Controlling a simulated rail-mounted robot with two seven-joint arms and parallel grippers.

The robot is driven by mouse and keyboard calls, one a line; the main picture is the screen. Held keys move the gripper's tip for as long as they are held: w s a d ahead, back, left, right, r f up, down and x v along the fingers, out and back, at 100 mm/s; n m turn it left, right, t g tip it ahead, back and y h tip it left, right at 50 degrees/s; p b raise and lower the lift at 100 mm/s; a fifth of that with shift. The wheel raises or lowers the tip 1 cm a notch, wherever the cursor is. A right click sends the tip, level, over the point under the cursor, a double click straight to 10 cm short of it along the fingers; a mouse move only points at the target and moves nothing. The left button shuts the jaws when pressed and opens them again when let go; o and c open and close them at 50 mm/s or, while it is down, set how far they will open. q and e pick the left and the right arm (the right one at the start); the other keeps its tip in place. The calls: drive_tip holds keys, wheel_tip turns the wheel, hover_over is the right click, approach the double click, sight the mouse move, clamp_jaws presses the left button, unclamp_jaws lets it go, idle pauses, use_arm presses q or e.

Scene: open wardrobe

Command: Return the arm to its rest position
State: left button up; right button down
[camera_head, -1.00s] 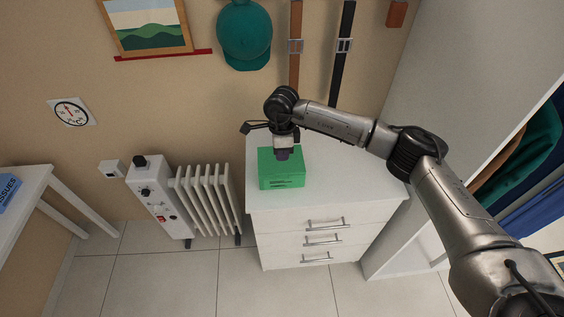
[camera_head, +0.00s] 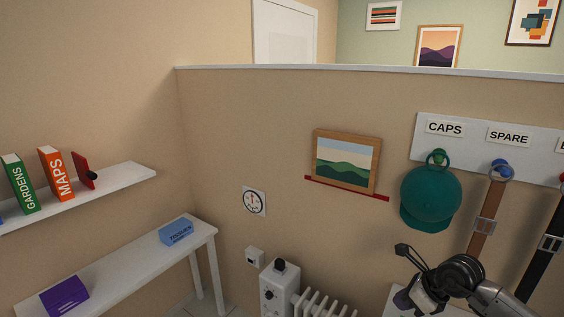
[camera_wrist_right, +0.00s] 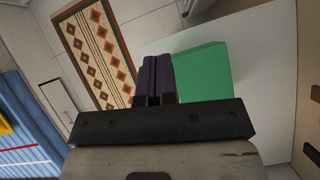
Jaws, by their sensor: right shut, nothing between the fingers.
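My right arm shows at the bottom right of the head view, with its gripper (camera_head: 420,301) low at the picture's edge, in front of the wall. In the right wrist view my right gripper (camera_wrist_right: 157,76) has its dark fingers closed together with nothing between them. A green box (camera_wrist_right: 206,72) lies on the white top of the drawer unit (camera_wrist_right: 250,40), beside and beyond the fingers in that view. The box is not visible in the head view now. My left gripper is not in view.
A teal cap (camera_head: 430,198), a brown belt (camera_head: 487,215) and a black belt (camera_head: 546,240) hang on the wall near my right arm. A white heater (camera_head: 280,288) stands left of it. A table (camera_head: 120,262) and a shelf (camera_head: 120,185) are at the left.

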drive_tip(key=w+a+r+m+t+y, duration=0.25)
drive_tip(key=a+r+t+y, duration=0.2)
drive_tip(key=r, duration=0.45)
drive_tip(key=w+a+r+m+t+y, duration=0.1)
drive_tip(key=a+r+m+t+y, duration=0.3)
drive_tip(key=r, duration=0.5)
drive_tip(key=s+d+r+m+t+h, duration=0.2)
drive_tip(key=s+r+m+t+h, duration=0.1)
drive_tip(key=r+m+t+h, duration=0.55)
drive_tip(key=s+d+r+m+t+h, duration=0.1)
drive_tip(key=s+r+m+t+h, duration=0.2)
drive_tip(key=r+m+t, duration=0.55)
drive_tip(key=s+a+f+m+g+h, duration=0.1)
drive_tip(key=s+f+m+g, duration=0.45)
drive_tip(key=f, duration=0.55)
drive_tip(key=s+a+f+m+g, duration=0.1)
drive_tip(key=s+f+m+g, duration=0.45)
drive_tip(key=f, duration=0.55)
drive_tip(key=s+a+f+m+g+h, duration=0.1)
drive_tip(key=s+f+m+g, duration=0.4)
drive_tip(key=f, duration=0.5)
drive_tip(key=s+f+m+g, duration=0.3)
drive_tip(key=s+f+g, duration=0.7)
drive_tip(key=s+f, duration=1.45)
wheel_tip(320, 180, up, 33)
drive_tip(key=p, duration=3.3)
drive_tip(key=shift+a, duration=0.15)
